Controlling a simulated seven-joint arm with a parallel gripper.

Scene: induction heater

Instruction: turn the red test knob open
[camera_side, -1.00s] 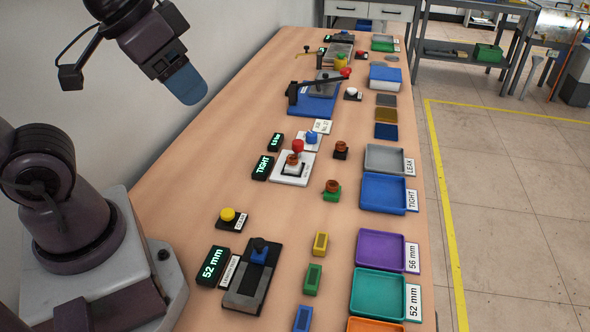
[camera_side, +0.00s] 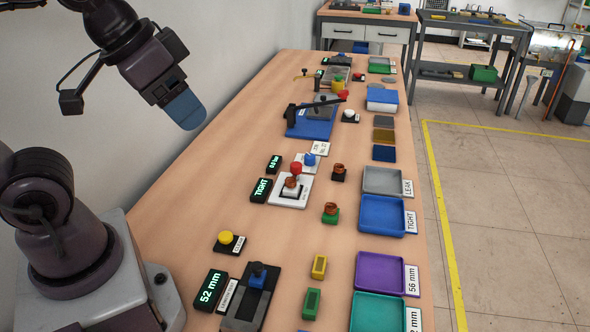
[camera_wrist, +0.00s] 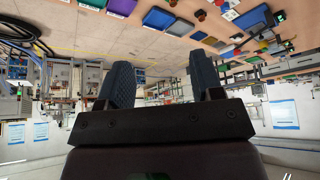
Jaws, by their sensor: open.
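The red test knob (camera_side: 296,168) stands on a white station plate (camera_side: 284,201) in the middle of the table. A brown, copper-like piece (camera_side: 292,182) sits just in front of it on the same plate. A black display reading TIGHT (camera_side: 261,190) lies at its left. My gripper (camera_side: 186,110) is up and left of the knob, well apart from it, with blue fingers. In the wrist view the two dark blue fingers (camera_wrist: 163,80) stand apart with nothing between them. The knob cannot be made out in the wrist view.
A blue knob (camera_side: 309,159) is close behind the red one. A blue fixture with a black lever (camera_side: 312,122) stands farther back. Trays labelled TIGHT (camera_side: 381,229) and LEAK (camera_side: 382,193) line the right edge. A yellow button (camera_side: 226,237) is nearer the front.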

